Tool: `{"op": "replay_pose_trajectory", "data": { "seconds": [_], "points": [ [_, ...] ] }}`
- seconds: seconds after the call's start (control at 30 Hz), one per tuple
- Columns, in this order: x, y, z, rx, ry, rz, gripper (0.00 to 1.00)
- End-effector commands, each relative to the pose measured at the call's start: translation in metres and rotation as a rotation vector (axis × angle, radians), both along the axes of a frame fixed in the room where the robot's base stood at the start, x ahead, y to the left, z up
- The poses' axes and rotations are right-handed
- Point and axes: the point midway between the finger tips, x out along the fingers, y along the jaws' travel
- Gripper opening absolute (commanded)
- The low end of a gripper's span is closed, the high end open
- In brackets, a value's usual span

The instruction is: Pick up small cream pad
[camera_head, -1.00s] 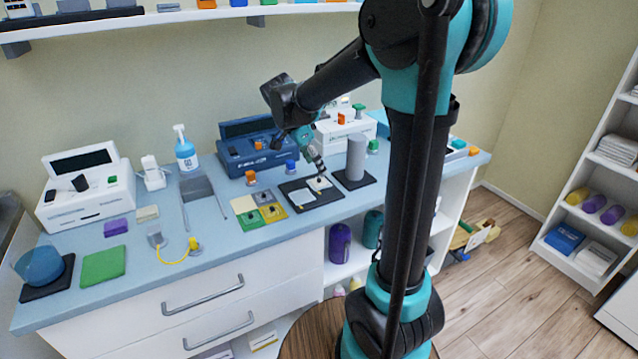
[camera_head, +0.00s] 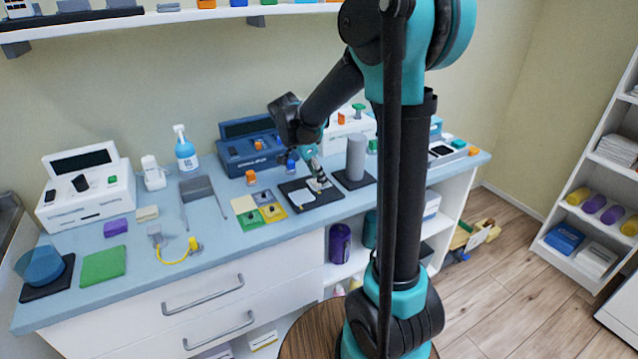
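My gripper (camera_head: 319,184) points down over the black tray (camera_head: 322,199) on the blue counter. Its fingertips are at or just above the tray's right half, and their opening is too small to make out. A whitish cream pad (camera_head: 301,196) lies flat on the tray's left half, left of the gripper. A second small cream pad, at the spot below my gripper, is now mostly hidden by the fingers. I cannot tell whether the fingers touch it.
A grey cylinder (camera_head: 356,158) stands on a black base close right of the gripper. A blue device (camera_head: 250,152) stands behind. Coloured square pads (camera_head: 272,212) lie left of the tray. A cream block (camera_head: 147,213) and a green pad (camera_head: 103,265) lie farther left. A drawer front is below.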

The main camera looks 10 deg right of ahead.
Motion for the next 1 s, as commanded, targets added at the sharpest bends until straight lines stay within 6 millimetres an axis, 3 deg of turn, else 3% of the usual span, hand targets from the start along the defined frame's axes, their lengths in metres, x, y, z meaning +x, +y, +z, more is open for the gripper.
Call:
{"op": "replay_pose_trajectory", "data": {
  "seconds": [0.1, 0.47, 0.67, 0.87, 1.0],
  "points": [
    [0.000, 0.000, 0.000, 0.000, 0.000, 0.000, 0.25],
    [0.000, 0.000, 0.001, 0.000, 0.000, 0.000, 0.25],
    [0.000, 0.000, 0.012, 0.000, 0.000, 0.000, 0.25],
    [0.000, 0.000, 0.047, 0.000, 0.000, 0.000, 0.25],
    [-0.001, 0.000, 0.086, 0.000, 0.000, 0.000, 0.25]
  ]
}}
